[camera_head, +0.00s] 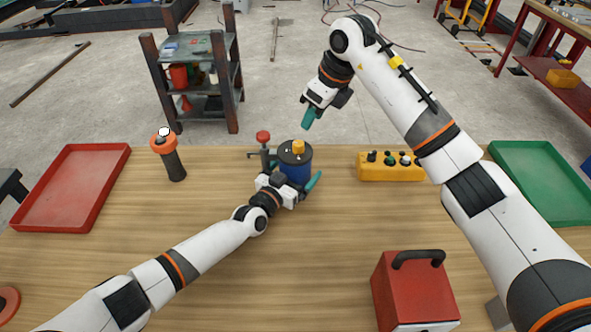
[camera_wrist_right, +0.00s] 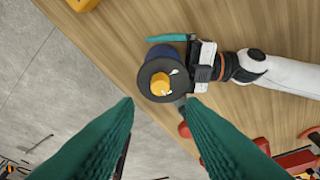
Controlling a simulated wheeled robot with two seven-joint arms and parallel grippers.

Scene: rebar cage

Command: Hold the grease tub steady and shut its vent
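The grease tub (camera_head: 299,170) is a dark blue cylinder with a black top and an orange-yellow vent cap (camera_head: 298,147). It stands upright near the table's far edge. The right wrist view shows the black top (camera_wrist_right: 150,76) and cap (camera_wrist_right: 160,84) from above. My left gripper (camera_head: 300,178) is low at the tub's near side, with a teal finger along its right side. The other finger is mostly hidden, so whether they press on the tub is unclear. My right gripper (camera_head: 311,118) is open and empty, above and beyond the tub; its spread fingers also show in the wrist view (camera_wrist_right: 160,105).
A red-knobbed post (camera_head: 263,138) stands just left of the tub. An orange-topped dark cylinder (camera_head: 173,164) and red tray (camera_head: 75,190) are farther left. A yellow block with several knobs (camera_head: 390,174), green tray (camera_head: 545,185) and red box (camera_head: 413,290) are right.

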